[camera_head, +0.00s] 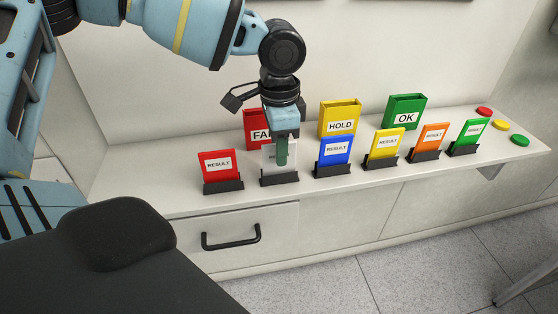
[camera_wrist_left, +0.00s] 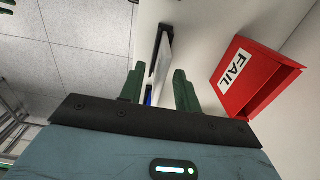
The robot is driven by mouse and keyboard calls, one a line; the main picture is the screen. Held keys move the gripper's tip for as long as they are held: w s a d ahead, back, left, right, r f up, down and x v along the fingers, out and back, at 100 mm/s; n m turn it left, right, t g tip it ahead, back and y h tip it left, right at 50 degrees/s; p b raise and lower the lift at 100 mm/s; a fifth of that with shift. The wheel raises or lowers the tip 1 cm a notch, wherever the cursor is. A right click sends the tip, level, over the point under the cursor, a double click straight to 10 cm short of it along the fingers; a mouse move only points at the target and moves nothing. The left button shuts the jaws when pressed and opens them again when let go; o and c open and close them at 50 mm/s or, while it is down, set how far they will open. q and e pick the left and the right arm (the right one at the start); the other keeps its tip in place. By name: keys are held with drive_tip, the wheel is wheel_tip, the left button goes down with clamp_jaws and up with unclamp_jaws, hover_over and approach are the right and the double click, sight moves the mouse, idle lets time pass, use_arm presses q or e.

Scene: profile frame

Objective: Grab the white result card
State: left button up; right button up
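The white result card (camera_head: 293,157) stands upright in a black holder (camera_head: 279,179) on the shelf, second from the left in the front row. My left gripper (camera_head: 281,155) is in front of it in the head view and hides its middle and most of its label. In the left wrist view the white card (camera_wrist_left: 164,60) shows nearly edge-on beyond the gap between the fingers. My left gripper (camera_wrist_left: 159,92) is open there, with a clear gap and nothing visibly held. I cannot tell whether a finger touches the card. My right gripper is not in view.
A red card (camera_head: 217,165) and a blue card (camera_head: 335,150) stand on either side. Yellow, orange and green cards continue right. Behind are the red FAIL box (camera_head: 254,124), yellow HOLD box (camera_head: 340,117) and green OK box (camera_head: 404,109). A drawer handle (camera_head: 231,238) sticks out below.

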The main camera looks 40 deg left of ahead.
use_arm(q)
clamp_jaws()
wheel_tip(320, 180, up, 10)
drive_tip(key=shift+r, duration=0.1)
idle(0.7)
